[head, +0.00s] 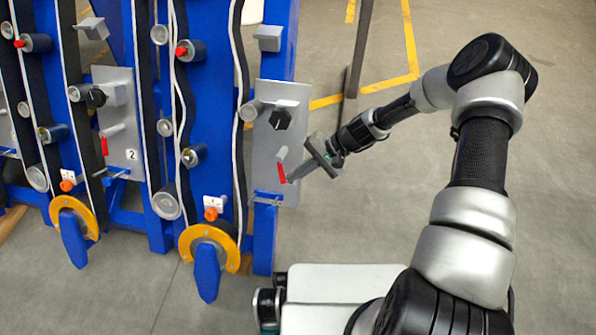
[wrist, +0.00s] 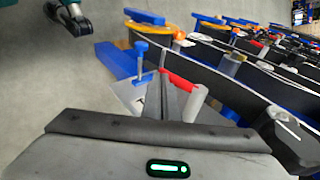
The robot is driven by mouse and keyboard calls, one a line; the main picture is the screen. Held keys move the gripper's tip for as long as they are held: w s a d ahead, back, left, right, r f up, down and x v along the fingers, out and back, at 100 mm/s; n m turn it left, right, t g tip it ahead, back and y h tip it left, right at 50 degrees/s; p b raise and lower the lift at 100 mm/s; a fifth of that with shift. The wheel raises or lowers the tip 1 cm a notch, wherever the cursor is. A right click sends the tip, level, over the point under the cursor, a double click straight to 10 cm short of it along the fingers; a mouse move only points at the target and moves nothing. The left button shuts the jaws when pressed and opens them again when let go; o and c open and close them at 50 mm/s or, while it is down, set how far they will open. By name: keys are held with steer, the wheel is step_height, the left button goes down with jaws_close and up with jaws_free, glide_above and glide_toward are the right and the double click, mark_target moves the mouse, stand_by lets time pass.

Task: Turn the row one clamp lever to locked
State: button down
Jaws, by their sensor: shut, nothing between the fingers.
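The row one clamp lever (head: 281,173) is a red handle hanging down from a grey pivot on the rightmost grey panel (head: 275,115). Its red grip (wrist: 179,81) also shows in the wrist view, just beyond the fingers. My gripper (head: 291,180) comes in from the right, shut and empty, with its fingertips right beside the lever's lower end. In the wrist view my gripper (wrist: 172,98) points at the panel, close to the red grip. I cannot tell whether they touch. The fingers hide part of the panel there.
A black knob (head: 280,119) sits above the lever.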

steer(key=shift+s+a+f+b, duration=0.35)
steer(key=shift+a+f, duration=0.35)
steer(key=shift+a, duration=0.15)
stand_by(0.4)
steer(key=s+d+r+p, duration=0.1)
steer(key=s+d, duration=0.3)
steer(key=d, duration=0.9)
steer(key=shift+s+d+r+p, duration=0.15)
steer(key=shift+r+p, duration=0.2)
steer(key=shift+p, duration=0.15)
